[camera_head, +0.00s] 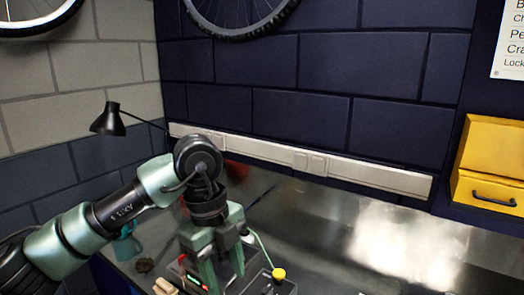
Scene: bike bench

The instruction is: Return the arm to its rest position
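My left arm comes in from the left and bends down at its wrist. My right gripper is not in view.
The metal bench top (400,255) is bare on the right. A yellow knob (279,274) stands right of the gripper. A black lamp (108,120) is behind my arm. A white rail (300,160) runs along the wall, with a yellow cabinet (490,150) at right.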

